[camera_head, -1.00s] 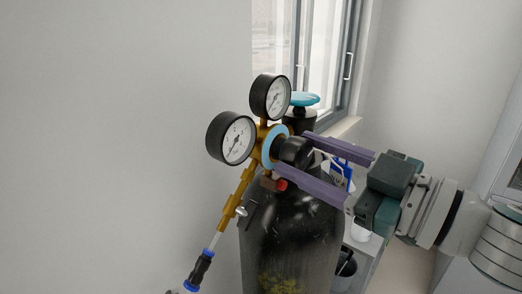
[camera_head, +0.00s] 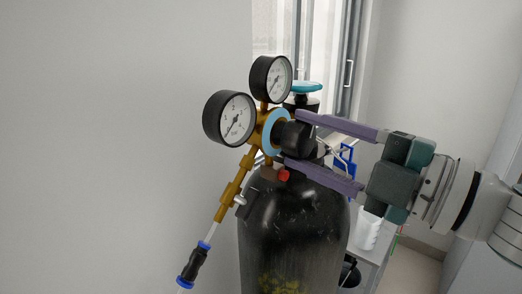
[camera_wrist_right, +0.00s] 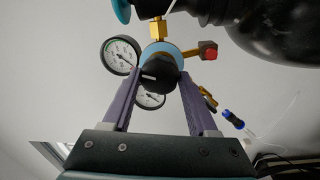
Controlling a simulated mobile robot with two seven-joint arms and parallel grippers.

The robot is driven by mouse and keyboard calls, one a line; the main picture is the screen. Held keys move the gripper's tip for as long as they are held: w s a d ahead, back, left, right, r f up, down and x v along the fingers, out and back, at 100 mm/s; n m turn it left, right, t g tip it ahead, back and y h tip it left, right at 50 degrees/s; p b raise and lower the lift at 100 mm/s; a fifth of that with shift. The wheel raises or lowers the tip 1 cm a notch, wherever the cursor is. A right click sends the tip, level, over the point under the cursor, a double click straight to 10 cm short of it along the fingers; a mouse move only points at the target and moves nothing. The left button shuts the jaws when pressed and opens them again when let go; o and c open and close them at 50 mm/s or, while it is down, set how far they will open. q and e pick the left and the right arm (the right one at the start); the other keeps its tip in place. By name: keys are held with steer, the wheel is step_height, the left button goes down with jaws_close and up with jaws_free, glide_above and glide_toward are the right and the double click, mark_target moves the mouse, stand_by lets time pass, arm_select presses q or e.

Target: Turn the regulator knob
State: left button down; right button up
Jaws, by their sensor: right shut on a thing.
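The regulator knob (camera_head: 298,137) is black and round, on the right-facing front of a brass regulator (camera_head: 262,132) with a light-blue ring (camera_head: 272,131). My right gripper (camera_head: 295,140) comes in from the right with its purple fingers above and below the knob, shut on it. In the right wrist view the black knob (camera_wrist_right: 160,76) sits between the two fingertips (camera_wrist_right: 160,83). Two round gauges with white dials, a larger one (camera_head: 230,118) and a smaller one (camera_head: 271,79), are on the regulator. My left gripper is out of view.
The regulator is on a dark gas cylinder (camera_head: 292,235) with a teal valve handwheel (camera_head: 304,87) at its top. A hose connector (camera_head: 193,265) hangs below the regulator. A white container (camera_head: 368,230) stands behind on the right. The wall side at left is clear.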

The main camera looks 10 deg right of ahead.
steer(key=shift+n+b, duration=0.6)
steer(key=shift+n, duration=1)
steer(key=o, duration=1.4)
steer(key=b+v, duration=0.3)
steer(key=v, duration=0.7)
steer(key=shift+d+b, duration=0.1)
steer(key=shift+b, duration=0.3)
